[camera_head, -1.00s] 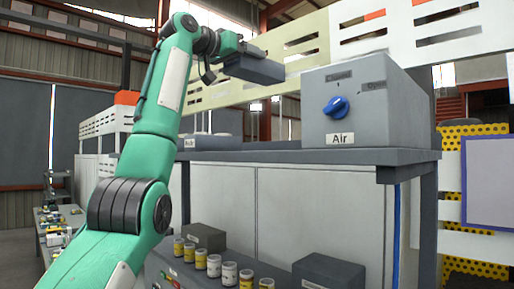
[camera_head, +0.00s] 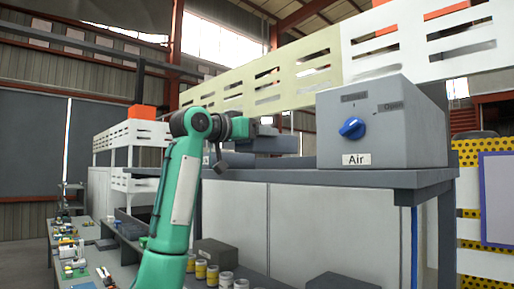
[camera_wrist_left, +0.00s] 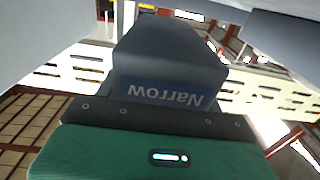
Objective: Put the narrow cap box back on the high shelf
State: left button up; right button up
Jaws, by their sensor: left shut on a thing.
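The narrow cap box (camera_wrist_left: 165,60) is dark grey with a blue "Narrow" label, which reads upside down in the left wrist view. My left gripper (camera_head: 256,129) is shut on it. In the head view the dark box (camera_head: 276,144) is at the gripper's end, low over the high shelf (camera_head: 300,177), left of the Air box. The gripper and wrist hide part of it, and I cannot tell whether it touches the shelf. My right gripper is not in view.
The grey Air box (camera_head: 385,135) with a blue knob stands on the shelf's right part. Another dark item (camera_head: 238,160) lies behind my wrist. Below are yellow-white cans (camera_head: 213,274) and dark boxes (camera_head: 216,250). A slatted cream panel (camera_head: 300,75) runs behind.

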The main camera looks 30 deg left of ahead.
aim_at(257, 151)
pick_arm(q)
jog(key=shift+s+d+f+p, duration=0.1)
jog(key=shift+f+p, duration=0.4)
jog(key=shift+f, duration=1.55)
jog(key=shift+f, duration=0.15)
jog(key=o, duration=1.1)
jog(key=shift+o, duration=0.2)
